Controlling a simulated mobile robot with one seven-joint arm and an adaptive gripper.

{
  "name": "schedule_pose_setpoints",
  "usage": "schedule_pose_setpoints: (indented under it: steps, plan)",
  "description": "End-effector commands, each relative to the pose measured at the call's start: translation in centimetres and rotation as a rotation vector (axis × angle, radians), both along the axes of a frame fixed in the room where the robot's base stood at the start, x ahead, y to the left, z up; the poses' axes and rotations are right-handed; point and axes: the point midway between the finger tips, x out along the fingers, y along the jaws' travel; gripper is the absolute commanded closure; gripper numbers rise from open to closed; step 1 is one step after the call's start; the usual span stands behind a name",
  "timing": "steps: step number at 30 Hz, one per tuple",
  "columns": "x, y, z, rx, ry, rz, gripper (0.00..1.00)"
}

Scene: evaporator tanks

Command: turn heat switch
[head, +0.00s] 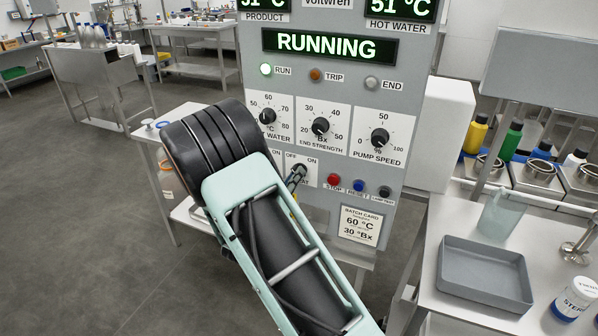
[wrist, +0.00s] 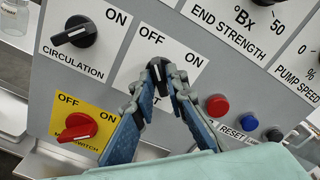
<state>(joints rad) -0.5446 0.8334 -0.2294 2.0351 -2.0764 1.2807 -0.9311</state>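The heat switch (wrist: 157,74) is a black rotary knob on a white plate marked OFF and ON. In the wrist view it stands at the centre, between my fingertips, and its white pointer mark shows. My gripper (wrist: 163,76) is closed in around the knob, one blue-padded finger on each side. The fingers hide part of the HEAT label. In the head view my gripper (head: 296,177) reaches the same plate, and my arm covers the panel to its left.
Close by are the circulation switch (wrist: 73,34), the red main switch (wrist: 76,127) on yellow, and the red stop (wrist: 217,106) and blue reset (wrist: 249,123) buttons. The display reads RUNNING (head: 325,45) with the green RUN lamp lit. A grey tray (head: 484,290) stands on the right bench.

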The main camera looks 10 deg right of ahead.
Motion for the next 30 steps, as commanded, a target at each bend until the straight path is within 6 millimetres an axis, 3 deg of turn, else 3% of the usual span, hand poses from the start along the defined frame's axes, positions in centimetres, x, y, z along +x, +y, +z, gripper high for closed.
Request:
schedule_pose_setpoints:
  steps: [3, 30]
  plan:
    - [-0.01, 0.01, 0.0, 0.0, 0.0, 0.0, 1.0]
    - [-0.02, 0.01, -0.34, 0.207, -0.151, -0.001, 1.0]
